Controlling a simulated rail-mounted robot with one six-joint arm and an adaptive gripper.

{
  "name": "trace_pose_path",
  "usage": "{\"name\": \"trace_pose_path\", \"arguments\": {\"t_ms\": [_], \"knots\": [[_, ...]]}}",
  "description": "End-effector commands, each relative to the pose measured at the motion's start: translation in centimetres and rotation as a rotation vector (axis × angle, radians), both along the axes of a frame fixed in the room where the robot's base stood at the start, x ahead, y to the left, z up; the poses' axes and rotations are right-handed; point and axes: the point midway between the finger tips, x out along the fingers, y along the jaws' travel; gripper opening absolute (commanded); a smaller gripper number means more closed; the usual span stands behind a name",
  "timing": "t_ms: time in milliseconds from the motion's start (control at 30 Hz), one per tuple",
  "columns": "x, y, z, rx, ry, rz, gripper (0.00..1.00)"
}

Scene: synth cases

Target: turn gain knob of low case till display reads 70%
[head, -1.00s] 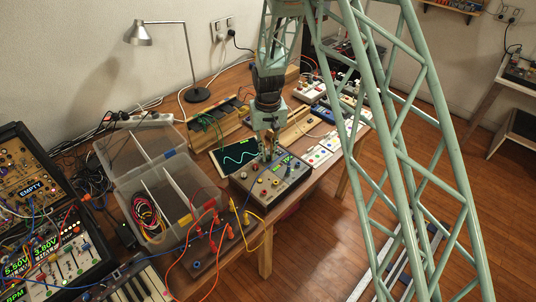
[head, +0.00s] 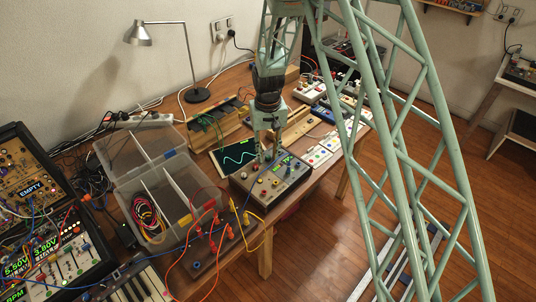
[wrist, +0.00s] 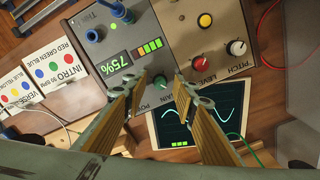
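The low case (head: 268,190) is a grey box with knobs on the near part of the bench. It also shows in the wrist view (wrist: 180,35). Its green display (wrist: 119,61) reads 75%, with a bar meter beside it. A small green knob (wrist: 160,82) shows between the fingertips of my gripper (wrist: 163,83). A label ending in "AIN" shows beside it, partly hidden by a finger. My gripper (head: 268,150) is over the case, fingers pointing down and apart, one on each side of the knob. I cannot tell whether they touch it.
A white knob (wrist: 238,47) and a red knob (wrist: 204,20) sit on the same panel. A scope tablet (head: 236,157) lies close beside the case. A divided clear box (head: 178,200) stands to the left.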

Motion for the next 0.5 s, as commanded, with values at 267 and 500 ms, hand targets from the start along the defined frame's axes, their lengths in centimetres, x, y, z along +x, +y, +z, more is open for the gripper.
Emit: {"name": "trace_pose_path", "arguments": {"t_ms": [267, 500], "knots": [[0.1, 0.0, 1.2, 0.0, -0.002, 0.0, 0.26], [0.1, 0.0, 3.6, 0.001, -0.003, 0.0, 0.26]]}}
